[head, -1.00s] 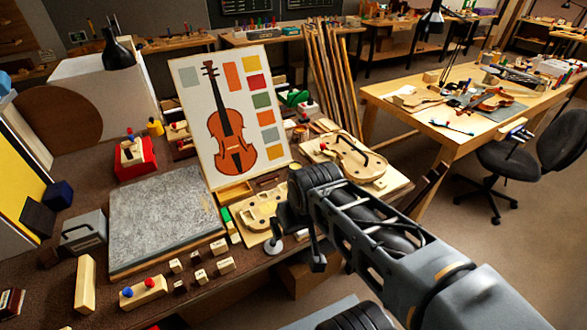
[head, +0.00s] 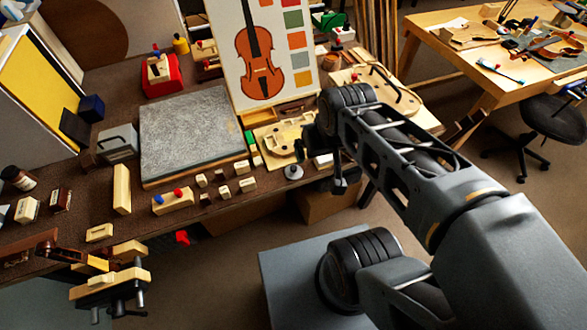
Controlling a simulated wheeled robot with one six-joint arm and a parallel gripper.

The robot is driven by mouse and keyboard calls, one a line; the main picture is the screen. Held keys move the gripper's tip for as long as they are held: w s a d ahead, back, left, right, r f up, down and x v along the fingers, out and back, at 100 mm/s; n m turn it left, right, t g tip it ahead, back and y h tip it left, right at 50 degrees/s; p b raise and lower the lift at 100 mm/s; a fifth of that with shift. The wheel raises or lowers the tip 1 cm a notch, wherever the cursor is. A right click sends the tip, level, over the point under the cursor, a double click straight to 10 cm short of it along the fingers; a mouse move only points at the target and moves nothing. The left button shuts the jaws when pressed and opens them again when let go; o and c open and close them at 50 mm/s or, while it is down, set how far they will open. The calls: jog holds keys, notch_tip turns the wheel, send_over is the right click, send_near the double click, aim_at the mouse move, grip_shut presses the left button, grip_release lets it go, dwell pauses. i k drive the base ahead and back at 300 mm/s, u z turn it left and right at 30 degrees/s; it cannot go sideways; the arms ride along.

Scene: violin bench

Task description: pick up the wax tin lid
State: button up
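A small grey round piece with a raised knob (head: 293,172) sits near the front edge of the bench, below the violin-shaped wooden plate. It may be the wax tin lid, but it is too small to be sure. My gripper (head: 342,186) points down just right of this piece, apart from it in the picture, near the bench's front edge. The gripper is dark and small here, and its finger opening cannot be made out. My own arm hides part of the bench's right end.
A grey stone slab (head: 195,130) and several small wooden blocks lie left of the piece. A wooden violin form (head: 279,139) and a violin picture board (head: 226,62) stand behind it. A vise (head: 110,281) is on the front left edge. Open floor lies in front.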

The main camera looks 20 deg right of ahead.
aim_at(292, 171)
jog(key=u, duration=2.3)
jog(key=k, duration=0.85)
jog(key=z, duration=1.3)
jog(key=i, duration=0.45)
jog(key=u, duration=0.2)
